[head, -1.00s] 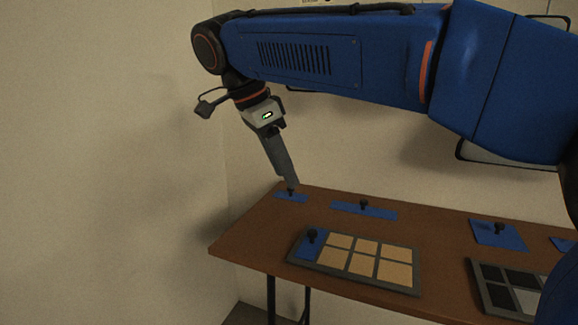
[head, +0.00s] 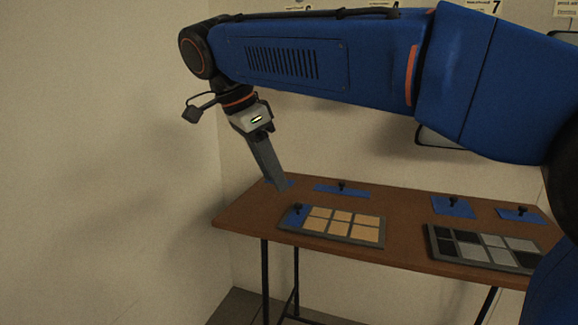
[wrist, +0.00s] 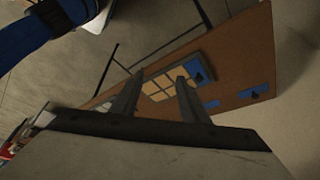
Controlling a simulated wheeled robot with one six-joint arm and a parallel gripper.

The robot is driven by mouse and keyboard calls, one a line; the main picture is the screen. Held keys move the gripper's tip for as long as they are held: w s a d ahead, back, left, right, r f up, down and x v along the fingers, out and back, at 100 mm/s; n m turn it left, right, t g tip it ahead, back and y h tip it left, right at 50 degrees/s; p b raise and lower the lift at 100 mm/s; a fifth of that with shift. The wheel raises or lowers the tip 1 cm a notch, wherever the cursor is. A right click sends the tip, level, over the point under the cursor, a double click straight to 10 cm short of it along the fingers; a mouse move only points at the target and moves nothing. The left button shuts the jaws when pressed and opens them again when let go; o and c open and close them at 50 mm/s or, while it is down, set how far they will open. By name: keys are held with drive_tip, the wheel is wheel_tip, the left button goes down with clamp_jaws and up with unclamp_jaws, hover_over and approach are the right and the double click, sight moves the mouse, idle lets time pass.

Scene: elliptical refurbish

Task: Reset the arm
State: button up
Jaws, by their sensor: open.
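My blue arm spans the top of the head view, and my gripper (head: 277,186) hangs from its end at the left, pointing down and slightly right. In the head view its tip overlaps the far left end of the brown table (head: 235,212). In the wrist view the two fingers of my gripper (wrist: 158,80) stand apart with nothing between them. The table lies beyond the fingers there. How high the tips are above the table I cannot tell.
A tray with tan squares and one blue piece (head: 298,215) sits on the table. A tray with black and grey squares (head: 431,240) lies to the right. Blue knobbed pieces (head: 342,191) (head: 453,207) (head: 521,215) lie along the back. A wall (head: 100,150) stands at the left.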

drive_tip(key=s+d+f+n+y, duration=0.1)
drive_tip(key=s+d+f+n, duration=0.15)
drive_tip(key=d, duration=0.45)
drive_tip(key=s+d+f+n+y, duration=0.1)
drive_tip(key=d+f+n, duration=0.1)
drive_tip(key=d+f, duration=0.35)
drive_tip(key=s+d+f+n+y, duration=0.1)
drive_tip(key=d+f+n, duration=0.1)
drive_tip(key=d, duration=0.7)
drive_tip(key=s+d+f+n+t, duration=0.1)
drive_tip(key=s+d+f+n, duration=0.2)
drive_tip(key=s+d+f, duration=0.2)
drive_tip(key=s+d+f+n+t+y, duration=0.1)
drive_tip(key=s+d+f+n+t, duration=0.1)
drive_tip(key=s+d+f, duration=0.4)
wheel_tip(320, 180, down, 5)
drive_tip(key=shift+s+f+n, duration=0.15)
drive_tip(key=shift+s+n, duration=0.5)
drive_tip(key=shift+s, duration=0.35)
